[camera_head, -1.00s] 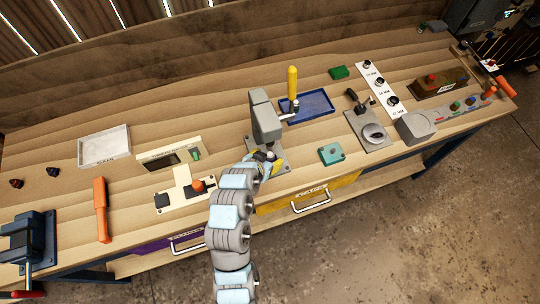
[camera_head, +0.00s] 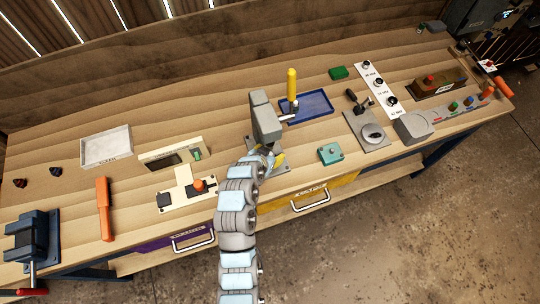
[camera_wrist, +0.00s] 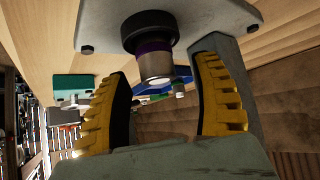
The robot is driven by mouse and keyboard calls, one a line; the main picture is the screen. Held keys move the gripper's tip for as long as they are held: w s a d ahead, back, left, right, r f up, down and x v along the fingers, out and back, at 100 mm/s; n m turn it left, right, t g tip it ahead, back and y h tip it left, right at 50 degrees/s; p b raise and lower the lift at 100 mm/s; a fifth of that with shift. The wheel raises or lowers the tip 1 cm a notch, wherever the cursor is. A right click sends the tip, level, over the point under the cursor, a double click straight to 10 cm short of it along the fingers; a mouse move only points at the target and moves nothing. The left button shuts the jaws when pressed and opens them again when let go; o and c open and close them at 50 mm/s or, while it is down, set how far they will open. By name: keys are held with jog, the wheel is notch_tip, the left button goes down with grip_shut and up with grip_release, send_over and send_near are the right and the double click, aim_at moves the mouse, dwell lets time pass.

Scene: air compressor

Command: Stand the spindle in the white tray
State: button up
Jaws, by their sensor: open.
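The white tray (camera_head: 106,146), marked CLEAN, lies empty on the left part of the bench. In the wrist view a short upright part, which looks like the spindle (camera_wrist: 155,64), has a silver end and a purple band. It sits in a black collar (camera_wrist: 150,30) on a grey base plate (camera_wrist: 205,22). My gripper (camera_wrist: 164,72) is open, with one yellow-padded finger on each side of the silver end. Contact cannot be told. In the head view my gripper (camera_head: 268,158) is at the front of the grey press and mostly hides the part.
The grey press (camera_head: 264,118) rises directly behind my gripper. A blue tray (camera_head: 318,104) and yellow handle (camera_head: 292,84) are behind it. A teal block (camera_head: 330,153) lies to the right. A white panel (camera_head: 186,193) and orange tool (camera_head: 104,208) lie between press and vise (camera_head: 33,238).

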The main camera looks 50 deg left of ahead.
grip_shut()
dwell(0.4)
